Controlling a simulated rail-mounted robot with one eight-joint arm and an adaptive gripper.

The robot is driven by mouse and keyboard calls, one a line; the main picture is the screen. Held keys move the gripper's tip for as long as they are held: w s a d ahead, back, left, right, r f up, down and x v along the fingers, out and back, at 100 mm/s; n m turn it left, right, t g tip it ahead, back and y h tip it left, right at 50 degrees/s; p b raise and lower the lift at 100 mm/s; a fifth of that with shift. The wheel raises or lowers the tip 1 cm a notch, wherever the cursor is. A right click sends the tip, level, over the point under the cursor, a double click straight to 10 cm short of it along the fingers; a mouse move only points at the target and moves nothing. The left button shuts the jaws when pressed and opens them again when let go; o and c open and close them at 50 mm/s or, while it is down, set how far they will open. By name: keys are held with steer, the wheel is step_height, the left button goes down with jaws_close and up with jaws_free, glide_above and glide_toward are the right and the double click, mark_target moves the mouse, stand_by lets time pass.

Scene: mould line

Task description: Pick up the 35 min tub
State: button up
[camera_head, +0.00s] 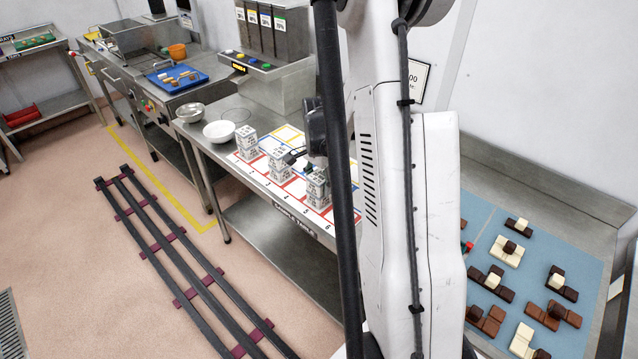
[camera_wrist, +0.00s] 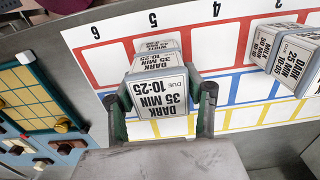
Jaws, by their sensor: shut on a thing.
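A pale tub (camera_wrist: 158,92) labelled DARK 35 MIN, DUE 10:25 is between the two fingers of my gripper (camera_wrist: 161,97) in the wrist view. The fingers are shut on its opposite sides. Part of another tub (camera_wrist: 157,47), with WHITE and 35 on its label, shows behind it near slot 5; I cannot tell whether the two touch. In the head view the tubs at slot 5 (camera_head: 318,188) stand nearest my arm, which partly hides the gripper.
A tub (camera_wrist: 290,52) labelled DARK 25 MIN stands near slot 3, right of my gripper. Another stack (camera_head: 247,142) stands farther left on the numbered mat (camera_head: 262,176). A blue mat (camera_head: 590,262) with chocolate pieces lies right of my arm.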

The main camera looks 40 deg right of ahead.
mark_target(316, 178)
steer(key=shift+r, duration=0.15)
steer(key=shift+r, duration=0.5)
steer(key=r, duration=0.1)
steer(key=a+r+b, duration=0.1)
steer(key=r, duration=0.1)
steer(key=shift+a+r, duration=0.1)
steer(key=shift+r, duration=0.05)
steer(key=a+r+p, duration=0.2)
steer(key=a+r, duration=0.8)
steer(key=r, duration=0.3)
steer(key=shift+w+a+r, duration=0.2)
steer(key=shift+w, duration=0.2)
steer(key=shift+w, duration=0.1)
